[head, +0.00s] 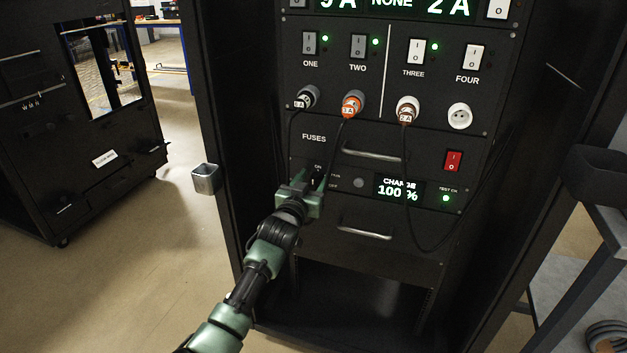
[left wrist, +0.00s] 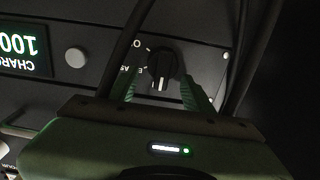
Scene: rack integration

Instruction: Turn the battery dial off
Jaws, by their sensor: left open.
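The battery dial (left wrist: 161,64) is a round black knob with a white pointer mark, on the dark front panel. It shows in the left wrist view, where the picture is upside down and the mark points toward the bottom. My left gripper (left wrist: 162,86) is open, with one green finger on each side of the dial. I cannot tell whether the fingers touch it. In the head view my left gripper (head: 312,181) is at the panel left of the "CHARGE 100 %" display (head: 399,189) and mostly hides the dial. My right gripper is not in view.
Cables hang from the plugs (head: 352,106) past the gripper. A round grey button (head: 358,182) sits between dial and display. Drawer handles (head: 371,152) are above and below. A red switch (head: 453,161) is to the right. The rack's side wall (head: 222,130) stands left.

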